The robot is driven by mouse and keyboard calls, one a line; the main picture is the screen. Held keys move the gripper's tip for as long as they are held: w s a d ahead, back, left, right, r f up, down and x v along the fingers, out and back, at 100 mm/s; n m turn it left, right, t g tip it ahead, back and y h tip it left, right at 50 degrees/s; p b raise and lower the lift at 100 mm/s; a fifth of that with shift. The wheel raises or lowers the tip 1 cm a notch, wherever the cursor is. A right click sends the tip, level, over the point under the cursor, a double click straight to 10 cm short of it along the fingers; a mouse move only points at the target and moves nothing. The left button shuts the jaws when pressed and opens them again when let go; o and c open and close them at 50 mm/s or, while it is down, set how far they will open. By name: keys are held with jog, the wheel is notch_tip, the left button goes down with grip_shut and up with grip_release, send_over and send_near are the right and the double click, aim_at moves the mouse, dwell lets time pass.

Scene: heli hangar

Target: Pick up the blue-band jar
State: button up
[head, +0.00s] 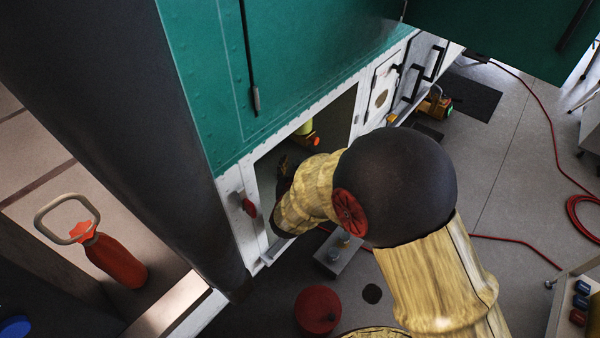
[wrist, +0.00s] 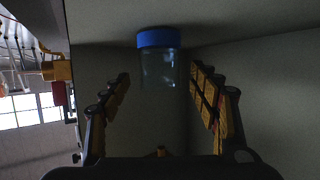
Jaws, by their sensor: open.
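The blue-band jar (wrist: 158,68) shows in the wrist view as a clear, see-through jar with a blue band at its upper end in the picture. It stands out against the dim grey inside of a compartment. My gripper (wrist: 160,78) is open, one finger on each side of the jar in the picture. I cannot tell how far the jar lies beyond the fingertips; no contact shows. In the head view my gripper (head: 285,172) is partly hidden by my wrist at the opening of a white-framed compartment. I cannot make out the jar there.
The compartment's white frame (head: 240,205) surrounds my gripper, under a green panel (head: 280,60). A yellow-and-orange item (head: 306,139) sits inside. A red bottle-like object (head: 115,260) with a handle stands left, a red round object (head: 318,310) below, and a red hose (head: 548,130) lies right.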

jog(key=shift+x, duration=0.85)
jog(key=shift+r, duration=0.15)
jog(key=shift+c, duration=0.6)
jog(key=c, duration=1.3)
jog(key=shift+r, duration=0.25)
